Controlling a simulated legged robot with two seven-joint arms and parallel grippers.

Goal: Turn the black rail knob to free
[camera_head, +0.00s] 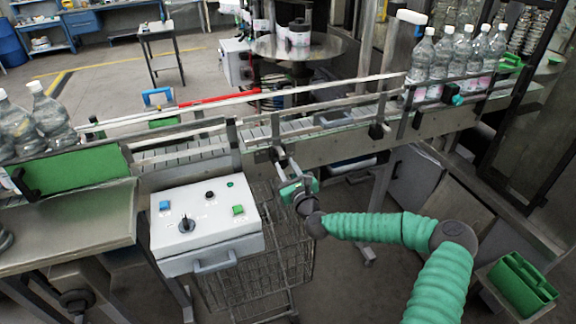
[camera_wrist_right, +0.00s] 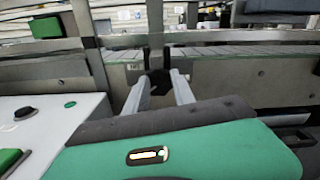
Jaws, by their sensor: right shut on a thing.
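The black rail knob (camera_wrist_right: 158,80) sits on the near side of the conveyor rail, below an upright post. In the right wrist view it lies between the two pale fingers of my right gripper (camera_wrist_right: 160,88), which is shut on it. In the head view the right gripper (camera_head: 279,156) reaches the conveyor side just right of the white control box, and the fingers mostly hide the knob there. The knob's turned angle cannot be told. My left gripper is not in view.
A white control box (camera_head: 206,240) with buttons and a black selector stands left of my right gripper. The conveyor (camera_head: 300,126) runs behind it. Bottles (camera_head: 440,60) stand on the right; more bottles (camera_head: 50,115) stand left. Another black knob (camera_head: 376,131) sits farther right. A wire basket (camera_head: 250,280) is below.

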